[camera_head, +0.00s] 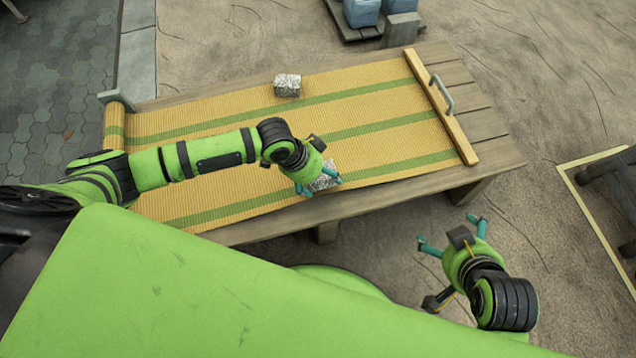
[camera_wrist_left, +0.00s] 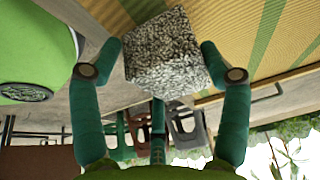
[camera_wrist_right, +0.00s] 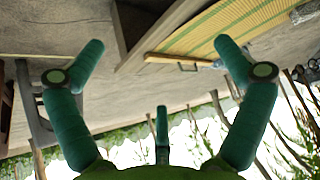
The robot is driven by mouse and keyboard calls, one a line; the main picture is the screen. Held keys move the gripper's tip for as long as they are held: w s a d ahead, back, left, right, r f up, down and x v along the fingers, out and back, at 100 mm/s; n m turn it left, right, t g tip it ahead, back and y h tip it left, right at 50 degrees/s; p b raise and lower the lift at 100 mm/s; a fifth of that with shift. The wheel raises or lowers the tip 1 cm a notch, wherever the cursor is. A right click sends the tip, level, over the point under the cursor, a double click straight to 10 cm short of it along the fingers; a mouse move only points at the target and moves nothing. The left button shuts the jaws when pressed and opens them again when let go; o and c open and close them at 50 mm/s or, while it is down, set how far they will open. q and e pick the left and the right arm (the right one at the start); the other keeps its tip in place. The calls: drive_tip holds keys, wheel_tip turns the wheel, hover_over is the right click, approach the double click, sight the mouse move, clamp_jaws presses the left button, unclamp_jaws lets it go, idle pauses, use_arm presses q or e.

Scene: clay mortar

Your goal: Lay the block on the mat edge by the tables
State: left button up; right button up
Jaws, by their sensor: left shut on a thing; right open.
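A yellow mat (camera_head: 225,119) with green stripes lies over a low wooden table (camera_head: 462,77). My left gripper (camera_head: 318,184) is over the near edge of the mat, shut on a speckled grey block (camera_head: 325,177). In the left wrist view the block (camera_wrist_left: 165,58) sits between the two teal fingers. I cannot tell whether its underside touches the mat. A second speckled block (camera_head: 287,85) rests on the mat near its far edge. My right gripper (camera_head: 449,234) is open and empty, off the table's near right side.
A wooden bar (camera_head: 440,106) with a metal handle lies across the mat's right end. A grey clamp-like piece (camera_head: 117,99) stands at the table's far left corner. Blue containers (camera_head: 361,12) stand beyond the table.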

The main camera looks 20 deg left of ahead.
sight(318, 183)
use_arm(q)
drive_tip(key=shift+w+a+f, duration=0.15)
drive_tip(key=shift+w+f, duration=0.05)
drive_tip(key=shift+w, duration=0.15)
wheel_tip(318, 183, down, 4)
drive_tip(key=shift+r+b, duration=0.1)
drive_tip(key=shift+b, duration=0.95)
use_arm(e)
drive_tip(key=w+a+r+n+t+y, duration=0.1)
drive_tip(key=w+a+r+t, duration=0.4)
drive_tip(key=r, duration=0.5)
drive_tip(key=w+t+y, duration=0.1)
drive_tip(key=w+t, duration=0.1)
drive_tip(key=w, duration=0.1)
drive_tip(key=shift+r+t+y, duration=0.3)
drive_tip(key=shift+t, duration=0.1)
use_arm(q)
drive_tip(key=shift+f, duration=0.2)
use_arm(e)
drive_tip(key=shift+r, duration=0.1)
use_arm(q)
drive_tip(key=o, duration=1.6)
drive_tip(key=shift+s, duration=0.1)
drive_tip(key=shift+c, duration=0.2)
use_arm(e)
drive_tip(key=shift+r, duration=0.1)
